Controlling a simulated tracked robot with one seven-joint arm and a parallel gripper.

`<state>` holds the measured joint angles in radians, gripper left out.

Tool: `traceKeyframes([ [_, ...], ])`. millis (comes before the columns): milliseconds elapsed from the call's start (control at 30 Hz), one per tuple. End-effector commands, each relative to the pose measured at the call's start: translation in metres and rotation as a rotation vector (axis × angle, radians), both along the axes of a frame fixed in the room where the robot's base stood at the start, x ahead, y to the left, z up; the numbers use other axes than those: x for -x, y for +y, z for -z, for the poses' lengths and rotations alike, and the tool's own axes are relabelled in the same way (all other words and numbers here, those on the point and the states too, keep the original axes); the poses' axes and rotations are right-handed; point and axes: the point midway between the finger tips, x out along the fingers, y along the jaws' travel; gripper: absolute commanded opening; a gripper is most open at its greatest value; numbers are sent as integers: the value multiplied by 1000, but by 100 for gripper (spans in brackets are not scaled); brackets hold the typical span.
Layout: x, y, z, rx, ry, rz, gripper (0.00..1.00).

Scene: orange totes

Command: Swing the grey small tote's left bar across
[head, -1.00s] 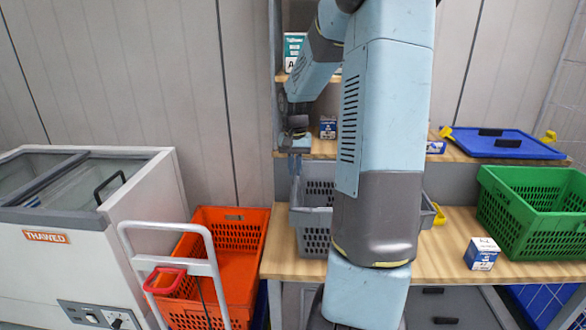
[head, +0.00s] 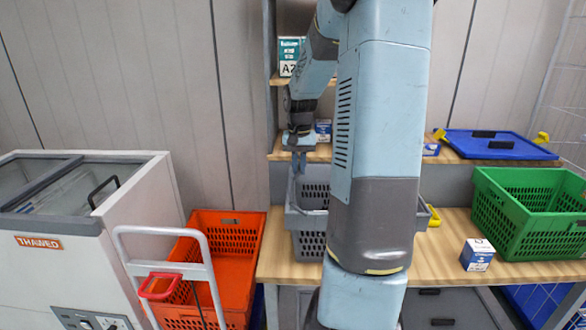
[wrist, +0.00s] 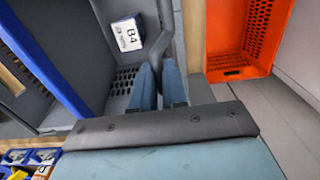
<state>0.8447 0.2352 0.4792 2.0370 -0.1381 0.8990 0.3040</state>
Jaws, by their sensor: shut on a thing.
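The grey small tote (head: 308,243) stands on the wooden bench, partly hidden behind my arm. My gripper (head: 298,166) points down at the tote's left end, at rim height. In the wrist view my fingers (wrist: 159,84) are close together around a grey bar (wrist: 166,25) along the tote's side. The jaws are shut on it, though the held part is mostly hidden between the fingers. A white box marked B4 (wrist: 127,36) lies inside the tote near the bar.
An orange tote (head: 236,262) stands left of the bench, beside a white trolley handle (head: 207,245) and a freezer (head: 85,240). A green crate (head: 525,215) and a small blue-white box (head: 478,254) are on the bench's right. A blue lid (head: 500,145) lies on the shelf behind.

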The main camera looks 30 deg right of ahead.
Motion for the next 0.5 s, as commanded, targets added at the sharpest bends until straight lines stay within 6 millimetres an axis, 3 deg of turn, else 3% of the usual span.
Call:
traceKeyframes([
  [500,6,-9,-1,0,1,0,7],
])
